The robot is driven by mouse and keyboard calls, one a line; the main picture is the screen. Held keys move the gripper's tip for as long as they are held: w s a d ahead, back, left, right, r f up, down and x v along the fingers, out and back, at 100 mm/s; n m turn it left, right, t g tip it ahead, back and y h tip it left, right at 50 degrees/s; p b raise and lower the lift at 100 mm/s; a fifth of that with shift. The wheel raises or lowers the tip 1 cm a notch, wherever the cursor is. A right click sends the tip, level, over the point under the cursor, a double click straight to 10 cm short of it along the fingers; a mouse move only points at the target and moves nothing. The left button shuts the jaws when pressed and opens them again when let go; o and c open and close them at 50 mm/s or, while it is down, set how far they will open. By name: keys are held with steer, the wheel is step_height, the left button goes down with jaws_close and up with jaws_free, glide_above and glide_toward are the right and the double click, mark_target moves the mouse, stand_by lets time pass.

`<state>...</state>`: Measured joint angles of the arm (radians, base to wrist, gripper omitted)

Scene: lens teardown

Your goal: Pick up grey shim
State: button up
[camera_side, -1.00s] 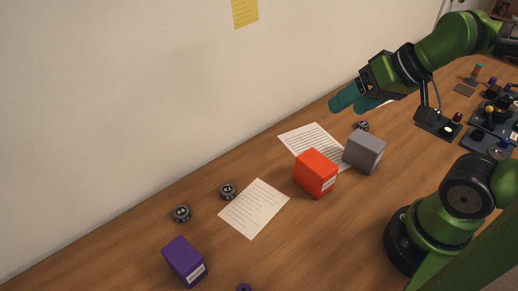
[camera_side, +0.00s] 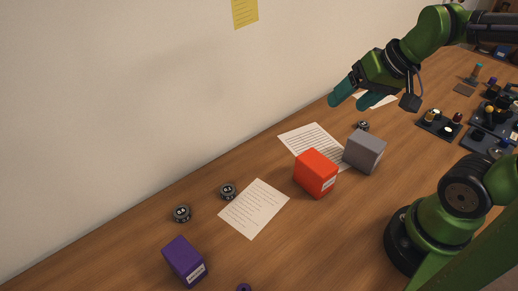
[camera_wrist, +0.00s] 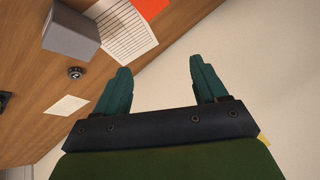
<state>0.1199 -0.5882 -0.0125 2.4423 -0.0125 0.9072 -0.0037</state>
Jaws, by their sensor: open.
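The only plain grey piece near my gripper is a grey block (camera_side: 365,152), which I take for the grey shim. It stands on the wooden table to the right of the red block (camera_side: 316,173). The grey block also shows at the upper left of the wrist view (camera_wrist: 71,33). My gripper (camera_side: 350,101) is open, with its teal fingers apart and nothing between them. It hangs above the table, near the wall and behind the grey block, not touching it. In the wrist view the fingers (camera_wrist: 160,66) show against the table edge and wall.
A small dark round part (camera_side: 362,125) lies just behind the grey block. A printed sheet (camera_side: 313,140) lies partly behind the red block. A second sheet (camera_side: 253,209), more round parts and a purple block (camera_side: 184,262) are to the left. Black holders (camera_side: 438,124) stand at right.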

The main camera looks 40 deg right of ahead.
steer(key=w+d+f+g, duration=0.1)
steer(key=w+d+g, duration=0.1)
steer(key=w+d, duration=0.35)
steer(key=n+g+h, duration=0.1)
steer(key=n+g, duration=0.3)
glide_above(364, 124)
step_height(364, 124, down, 6)
steer(key=d+n, duration=0.1)
steer(key=n, duration=0.2)
step_height(364, 124, down, 10)
steer(key=shift+f, duration=0.15)
steer(key=shift+a+f, duration=0.2)
steer(key=shift+f, duration=1.15)
steer(key=shift+a+f, duration=0.2)
steer(key=shift+f, duration=1.1)
steer(key=c, duration=1.2)
steer(key=shift+o, duration=0.2)
steer(key=shift+r, duration=0.1)
